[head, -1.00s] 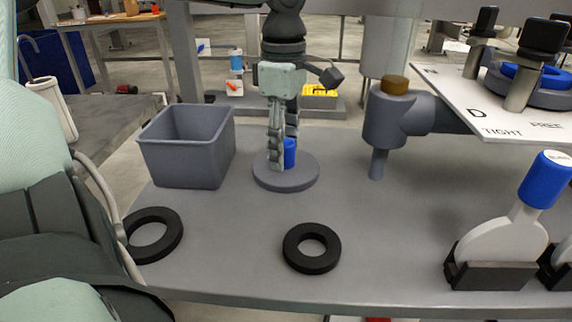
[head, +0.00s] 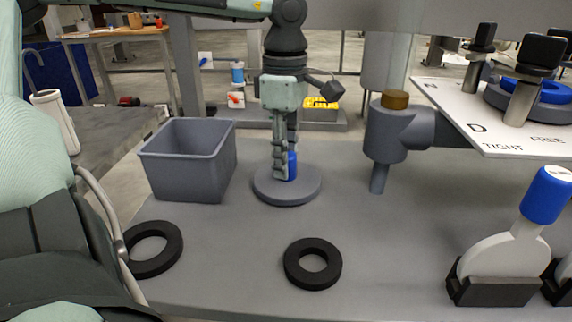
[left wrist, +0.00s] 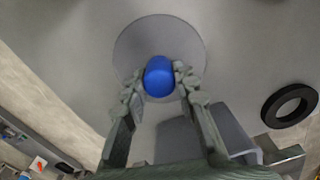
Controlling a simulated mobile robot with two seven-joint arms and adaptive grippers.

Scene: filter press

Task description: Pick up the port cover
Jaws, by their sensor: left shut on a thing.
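The port cover (head: 270,191) is a round grey disc with an upright blue knob (head: 292,165). It lies flat on the grey bench, in the middle of the head view. My left gripper (head: 284,172) points straight down over it and is shut on the blue knob. In the left wrist view, the fingertips (left wrist: 158,84) press on both sides of the knob (left wrist: 159,72), and the disc (left wrist: 160,30) shows around it. The disc appears to rest on the bench. My right gripper is not in view.
A grey open bin (head: 186,160) stands just left of the cover. Two black rings (head: 313,283) lie at the front. A grey pipe with a brown cap (head: 388,130) stands to the right, beside a white labelled plate (head: 500,128). Blue-topped handles (head: 545,195) are at the right front.

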